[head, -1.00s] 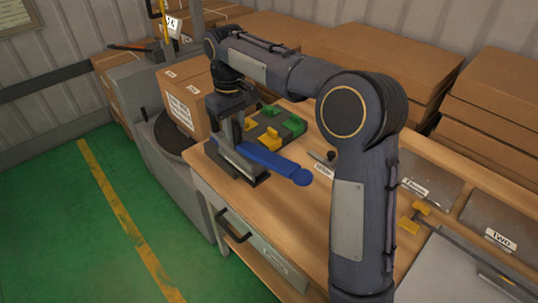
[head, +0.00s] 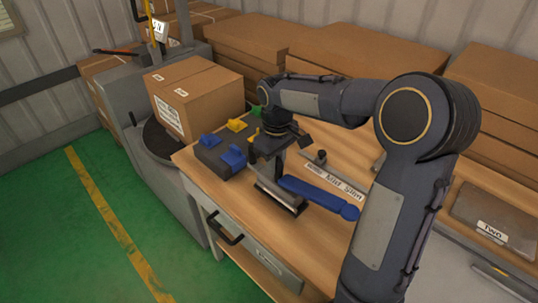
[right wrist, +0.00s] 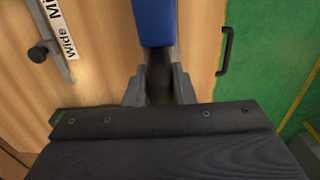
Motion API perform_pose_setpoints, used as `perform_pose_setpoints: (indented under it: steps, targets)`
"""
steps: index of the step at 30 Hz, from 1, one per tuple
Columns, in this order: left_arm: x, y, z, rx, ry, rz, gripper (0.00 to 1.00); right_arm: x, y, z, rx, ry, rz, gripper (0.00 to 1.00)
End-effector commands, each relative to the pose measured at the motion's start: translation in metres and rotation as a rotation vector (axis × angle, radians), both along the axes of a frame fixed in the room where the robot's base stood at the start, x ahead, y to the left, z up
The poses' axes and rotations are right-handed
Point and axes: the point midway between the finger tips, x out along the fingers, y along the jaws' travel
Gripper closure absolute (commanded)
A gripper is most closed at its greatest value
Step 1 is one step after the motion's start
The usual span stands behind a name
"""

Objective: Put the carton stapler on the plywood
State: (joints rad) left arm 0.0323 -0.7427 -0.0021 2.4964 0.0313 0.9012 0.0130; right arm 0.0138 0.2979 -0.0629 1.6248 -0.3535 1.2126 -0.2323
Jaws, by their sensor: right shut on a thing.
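The carton stapler, with a long blue handle (head: 322,197) and a dark metal base (head: 282,196), is low over or on the wooden tabletop (head: 290,245), near its front left edge. I cannot tell whether the base touches the wood. My right gripper (head: 268,163) is shut on the stapler from above. In the right wrist view, the fingers (right wrist: 160,88) close on its dark part, and the blue handle (right wrist: 155,22) points away. No separate plywood sheet can be told from the tabletop. My left gripper is not in view.
A dark block with blue and yellow pieces (head: 221,146) sits just left of the stapler. A cardboard box (head: 195,95) stands behind it. A labelled strip (head: 335,180) lies beyond the handle. Grey plates (head: 495,215) lie at the right. Stacked cartons (head: 350,50) line the back.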

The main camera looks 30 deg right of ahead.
Motion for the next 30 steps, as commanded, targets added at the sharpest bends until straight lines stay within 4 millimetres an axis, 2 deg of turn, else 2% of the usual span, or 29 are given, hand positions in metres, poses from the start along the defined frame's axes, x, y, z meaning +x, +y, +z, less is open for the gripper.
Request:
perform_pose_setpoints:
  steps: [2,6,9,22,23,27,30]
  targets:
    - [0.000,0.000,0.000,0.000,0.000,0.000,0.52,-0.005,-0.005,-0.007,-0.001,0.000,-0.003,1.00]
    - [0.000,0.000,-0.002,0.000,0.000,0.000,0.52,-0.004,-0.005,-0.027,-0.001,0.002,-0.001,1.00]
    - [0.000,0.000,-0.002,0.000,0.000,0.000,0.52,-0.004,-0.005,-0.034,-0.001,0.000,-0.001,1.00]
    - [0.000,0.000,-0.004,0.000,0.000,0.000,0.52,-0.003,-0.005,-0.039,-0.001,-0.001,-0.001,1.00]
    - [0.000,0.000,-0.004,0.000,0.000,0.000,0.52,-0.004,-0.005,-0.040,-0.001,0.003,-0.001,0.75]
    - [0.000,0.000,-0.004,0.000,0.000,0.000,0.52,-0.004,-0.005,-0.040,-0.001,0.003,-0.001,0.57]
    - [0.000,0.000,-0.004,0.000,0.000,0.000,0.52,-0.004,-0.005,-0.040,-0.001,0.003,-0.001,0.56]
